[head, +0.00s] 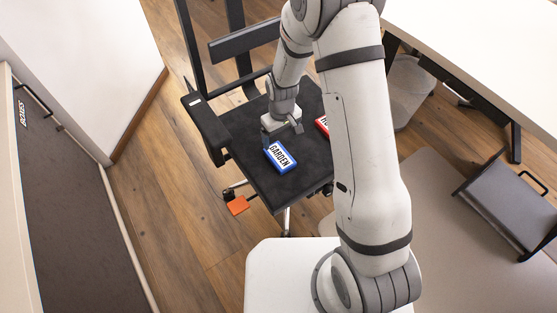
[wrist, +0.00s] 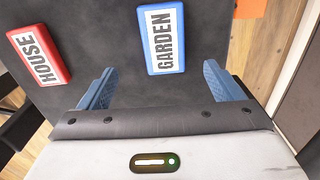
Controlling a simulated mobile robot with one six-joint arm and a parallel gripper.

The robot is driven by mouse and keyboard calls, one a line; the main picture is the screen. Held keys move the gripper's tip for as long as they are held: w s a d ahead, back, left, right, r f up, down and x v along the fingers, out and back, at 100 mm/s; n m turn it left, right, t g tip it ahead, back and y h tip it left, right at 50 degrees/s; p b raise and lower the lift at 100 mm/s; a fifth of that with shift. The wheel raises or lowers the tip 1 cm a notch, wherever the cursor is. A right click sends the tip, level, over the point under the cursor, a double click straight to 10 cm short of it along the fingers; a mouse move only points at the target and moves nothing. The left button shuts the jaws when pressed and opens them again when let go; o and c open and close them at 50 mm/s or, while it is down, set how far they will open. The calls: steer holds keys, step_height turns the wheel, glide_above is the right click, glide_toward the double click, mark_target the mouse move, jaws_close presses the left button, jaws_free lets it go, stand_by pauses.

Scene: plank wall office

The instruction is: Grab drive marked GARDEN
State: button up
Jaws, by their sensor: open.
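The blue drive marked GARDEN (head: 280,156) lies flat on the black chair seat (head: 262,184), label up. In the wrist view the blue drive (wrist: 163,38) lies ahead of the fingers, between their lines but nearer the right one. My gripper (wrist: 160,88) is open and empty, its two blue fingers wide apart. In the head view my gripper (head: 268,138) is just behind the blue drive; its fingertips are hard to make out. I cannot tell its exact height above the seat.
A red drive marked HOUSE (wrist: 38,55) lies left of the blue one in the wrist view; in the head view the red drive (head: 322,125) is partly hidden by my arm. The chair's armrest (head: 205,118) and backrest (head: 245,42) rise beside the seat. An orange piece (head: 238,205) shows below the seat edge.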

glide_above(279, 156)
steer(key=f, duration=0.4)
steer(key=shift+w+f+b, duration=0.2)
steer(key=shift+f+b, duration=0.15)
steer(key=shift+f, duration=0.05)
step_height(279, 156, down, 6)
steer(key=shift+s+r+b, duration=0.15)
steer(key=shift+r+b, duration=0.1)
steer(key=shift+b, duration=0.35)
steer(key=shift+r, duration=0.1)
steer(key=shift+c, duration=0.6)
steer(key=c, duration=1.1)
